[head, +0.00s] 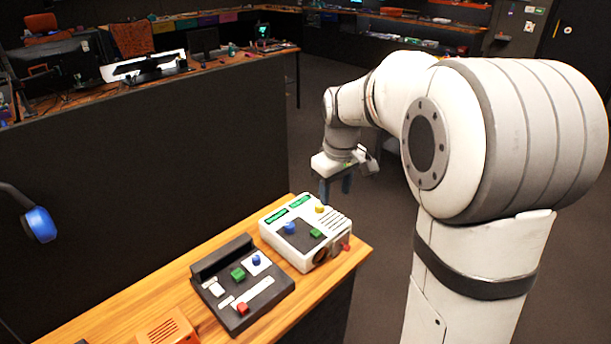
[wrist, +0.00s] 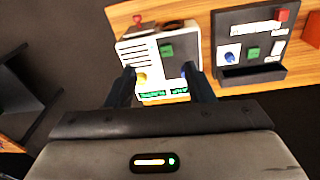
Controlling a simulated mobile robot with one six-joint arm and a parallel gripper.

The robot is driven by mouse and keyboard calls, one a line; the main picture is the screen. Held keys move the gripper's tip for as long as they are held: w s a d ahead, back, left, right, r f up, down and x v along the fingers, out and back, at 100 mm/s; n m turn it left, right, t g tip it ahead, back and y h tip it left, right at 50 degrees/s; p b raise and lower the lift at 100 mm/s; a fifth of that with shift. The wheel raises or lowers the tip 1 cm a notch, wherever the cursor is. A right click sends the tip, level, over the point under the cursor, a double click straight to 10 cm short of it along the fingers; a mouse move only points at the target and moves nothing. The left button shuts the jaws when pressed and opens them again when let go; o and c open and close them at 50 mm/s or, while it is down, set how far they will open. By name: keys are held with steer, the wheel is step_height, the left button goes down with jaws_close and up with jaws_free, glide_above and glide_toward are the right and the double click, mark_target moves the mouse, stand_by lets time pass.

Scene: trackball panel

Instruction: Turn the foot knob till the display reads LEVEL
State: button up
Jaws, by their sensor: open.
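A white panel box (head: 290,256) stands on the wooden bench; it also shows upside down in the wrist view (wrist: 137,60). Its top has two green-lit displays (head: 276,215), whose text is too small to read for certain. It also carries a blue knob or ball (head: 290,228), a green block (head: 315,233) and a yellow knob (head: 320,209). A red knob (head: 347,246) sits low at its right side, and a dark round part (head: 320,255) on its front. I cannot tell which is the foot knob. My gripper (head: 336,188) is open and empty, above and behind the box, fingers pointing down.
A black control panel (head: 278,290) with blue, green and red controls stands left of the box. An orange vented box (head: 166,330) is at the bench's near end. A dark partition (head: 150,175) rises behind the bench. The floor right of the bench looks clear.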

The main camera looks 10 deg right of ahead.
mark_target(319, 205)
steer(key=w+f+n, duration=0.1)
steer(key=w+f, duration=0.2)
steer(key=w, duration=0.2)
steer(key=w+f+n, duration=0.1)
steer(key=w+f, duration=0.1)
steer(key=w, duration=0.3)
steer(key=w+f+n+g, duration=0.1)
steer(key=w+f+n, duration=0.1)
steer(key=w, duration=0.3)
steer(key=shift+a+f+p, duration=0.25)
steer(key=shift+f+p, duration=0.15)
steer(key=shift+f, duration=0.45)
steer(key=shift+w+f+n, duration=0.2)
steer(key=shift+f+n, duration=0.1)
steer(key=shift+f, duration=0.4)
step_height(319, 205, down, 7)
steer(key=shift+r+p, duration=0.1)
steer(key=shift+p, duration=0.4)
steer(key=shift+c, duration=0.2)
steer(key=c, duration=0.9)
steer(key=shift+a, duration=0.2)
steer(key=shift+c, duration=0.2)
steer(key=shift+d, duration=0.1)
